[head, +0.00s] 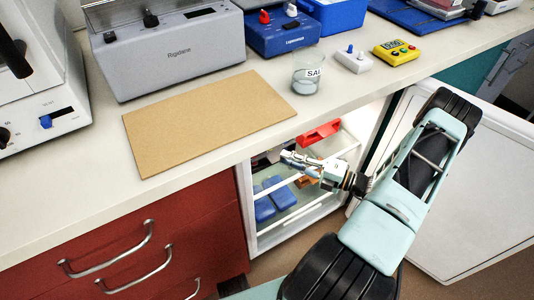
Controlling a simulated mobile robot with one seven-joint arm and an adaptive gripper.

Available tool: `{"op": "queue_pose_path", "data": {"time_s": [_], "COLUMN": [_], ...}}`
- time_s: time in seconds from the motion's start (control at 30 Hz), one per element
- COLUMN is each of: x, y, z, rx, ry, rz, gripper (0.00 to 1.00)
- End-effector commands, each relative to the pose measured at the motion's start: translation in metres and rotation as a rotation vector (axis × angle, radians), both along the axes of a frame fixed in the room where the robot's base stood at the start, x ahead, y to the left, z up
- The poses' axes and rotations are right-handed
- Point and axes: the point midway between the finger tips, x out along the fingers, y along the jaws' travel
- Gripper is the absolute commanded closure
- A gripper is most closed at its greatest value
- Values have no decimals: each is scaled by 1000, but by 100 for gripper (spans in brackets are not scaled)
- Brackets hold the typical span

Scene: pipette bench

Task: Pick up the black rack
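I cannot make out a black rack in the head view. My gripper (288,158) is at the front of an open under-bench fridge (247,212), near its upper shelf and pointing left. It is small in the picture, so I cannot tell whether its fingers are open or shut, or whether they touch anything. Inside the fridge, a red item (320,132) sits high up, blue boxes (264,205) stand lower left, and an orange-brown item (304,181) is partly hidden behind my arm. Much of the fridge interior is hidden by the bench and my arm.
The open fridge door (470,185) stands to the right of my arm. Red drawers (120,245) with metal handles lie left of the fridge. Above, the bench (75,185) holds a brown board (205,120), a labelled beaker (307,75), a yellow timer (396,51) and several instruments.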

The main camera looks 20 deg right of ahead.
Motion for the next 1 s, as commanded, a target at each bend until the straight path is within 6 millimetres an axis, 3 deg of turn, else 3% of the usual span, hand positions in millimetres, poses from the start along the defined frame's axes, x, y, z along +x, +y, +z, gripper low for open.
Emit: {"op": "queue_pose_path", "data": {"time_s": [0.13, 0.43, 0.7, 1.0], "x": [18, 32, 56, 61], "y": [18, 33, 63, 67], "z": [-1, -2, -5, -3], "rx": [-1, -1, -1, -1], "ry": [-1, -1, -2, -1], "rz": [2, 1, 3, 0], "gripper": [83, 83, 83, 85]}}
